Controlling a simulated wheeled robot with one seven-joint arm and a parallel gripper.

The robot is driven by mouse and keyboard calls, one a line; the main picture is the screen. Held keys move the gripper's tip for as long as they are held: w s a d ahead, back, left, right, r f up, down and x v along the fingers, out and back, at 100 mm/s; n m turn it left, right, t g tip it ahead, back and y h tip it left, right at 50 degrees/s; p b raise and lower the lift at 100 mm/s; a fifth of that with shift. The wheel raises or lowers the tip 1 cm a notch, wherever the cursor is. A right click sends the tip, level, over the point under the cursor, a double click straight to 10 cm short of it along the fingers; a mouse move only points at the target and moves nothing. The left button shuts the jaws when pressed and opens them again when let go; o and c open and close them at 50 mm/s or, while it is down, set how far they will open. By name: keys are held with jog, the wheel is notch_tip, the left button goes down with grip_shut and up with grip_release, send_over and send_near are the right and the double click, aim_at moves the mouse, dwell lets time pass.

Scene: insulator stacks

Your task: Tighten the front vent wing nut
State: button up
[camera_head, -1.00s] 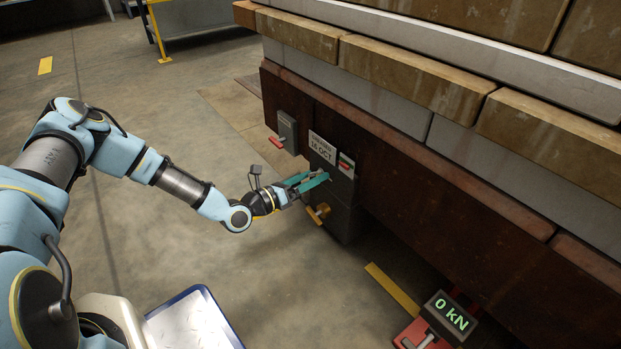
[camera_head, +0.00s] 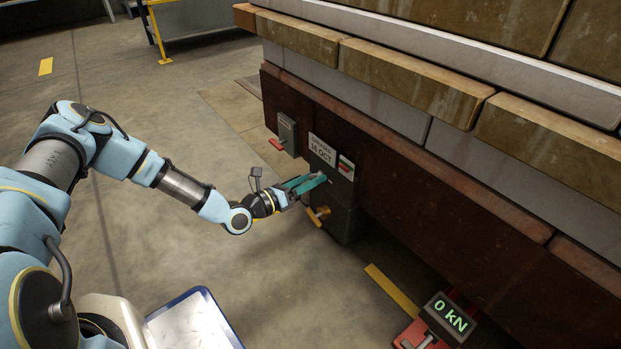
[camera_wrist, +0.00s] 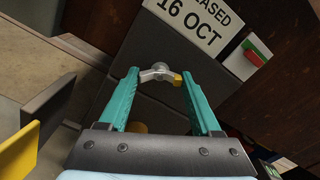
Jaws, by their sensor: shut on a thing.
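The wing nut (camera_wrist: 161,73) is a small silver nut with a yellow tip on one wing. It sits on the face of a dark grey box (camera_wrist: 180,50) below a white "16 OCT" label (camera_wrist: 195,22). My gripper (camera_wrist: 160,78) has its teal fingers on either side of the nut, shut on its wings. In the head view my gripper (camera_head: 318,180) reaches the same box, and its fingers hide the nut.
A brass fitting with an orange handle (camera_head: 318,214) sits low on the box, just below my gripper. A grey box with a red lever (camera_head: 287,134) is to the left. A "0 kN" display (camera_head: 449,313) stands at lower right. Open floor lies left.

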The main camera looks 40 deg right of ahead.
jog(key=m+p, duration=0.1)
jog(key=p, duration=0.1)
jog(key=m+p, duration=0.2)
jog(key=p, duration=0.1)
jog(key=shift+r, duration=0.3)
jog(key=m+p, duration=0.2)
jog(key=p, duration=0.1)
jog(key=shift+f+m+p, duration=0.25)
jog(key=shift+m+p, duration=0.05)
jog(key=o, duration=1.4)
jog(key=a+p, duration=0.1)
jog(key=a, duration=0.2)
jog(key=a+p, duration=0.1)
jog(key=a, duration=0.6)
jog(key=shift+w+a+f+p, duration=0.1)
jog(key=shift+w+a+p, duration=0.2)
jog(key=shift+a+p, duration=0.1)
